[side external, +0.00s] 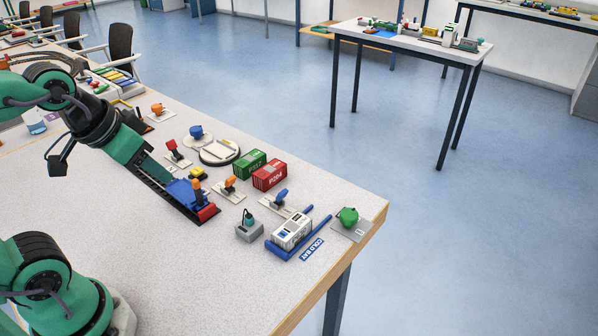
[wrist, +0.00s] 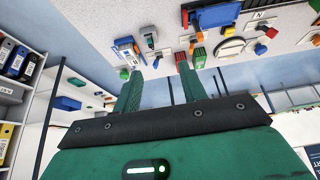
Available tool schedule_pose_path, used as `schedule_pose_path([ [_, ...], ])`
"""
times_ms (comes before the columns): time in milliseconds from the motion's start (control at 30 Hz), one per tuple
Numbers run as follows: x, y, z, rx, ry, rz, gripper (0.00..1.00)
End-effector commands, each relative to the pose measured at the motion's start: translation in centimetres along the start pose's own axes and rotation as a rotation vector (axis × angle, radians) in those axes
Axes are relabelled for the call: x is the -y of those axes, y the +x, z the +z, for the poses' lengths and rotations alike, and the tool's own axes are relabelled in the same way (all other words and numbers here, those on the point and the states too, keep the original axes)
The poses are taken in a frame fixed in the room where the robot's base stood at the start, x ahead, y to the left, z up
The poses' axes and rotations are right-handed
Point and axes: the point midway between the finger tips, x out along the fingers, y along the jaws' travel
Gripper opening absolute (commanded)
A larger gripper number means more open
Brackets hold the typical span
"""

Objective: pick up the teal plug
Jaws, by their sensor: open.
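The teal plug (side external: 248,215) stands upright on a small grey block (side external: 249,231) near the table's front edge in the side view. My gripper (side external: 203,205) is open and empty, to the left of the plug and apart from it.
A white container in a blue tray (side external: 290,238) stands right of the block. A green plug (side external: 348,216) is near the corner. Blue (side external: 281,197) and orange (side external: 230,183) plugs, red (side external: 269,175) and green (side external: 249,164) containers and a round disc (side external: 220,151) lie behind. The table front is clear.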

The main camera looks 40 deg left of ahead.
Motion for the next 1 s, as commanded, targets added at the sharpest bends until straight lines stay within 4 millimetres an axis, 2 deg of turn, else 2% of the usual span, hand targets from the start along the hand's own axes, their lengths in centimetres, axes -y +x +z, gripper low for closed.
schedule_pose_path([
  [267, -0.1, 0.3, -0.5, 0.018, 0.000, 0.002, 0.42],
  [467, -0.4, 1.5, -1.9, 0.070, -0.001, 0.006, 0.42],
  [767, -1.1, 4.8, -4.7, 0.179, -0.002, 0.012, 0.42],
  [1000, -1.8, 8.3, -6.5, 0.267, -0.002, 0.012, 0.42],
])
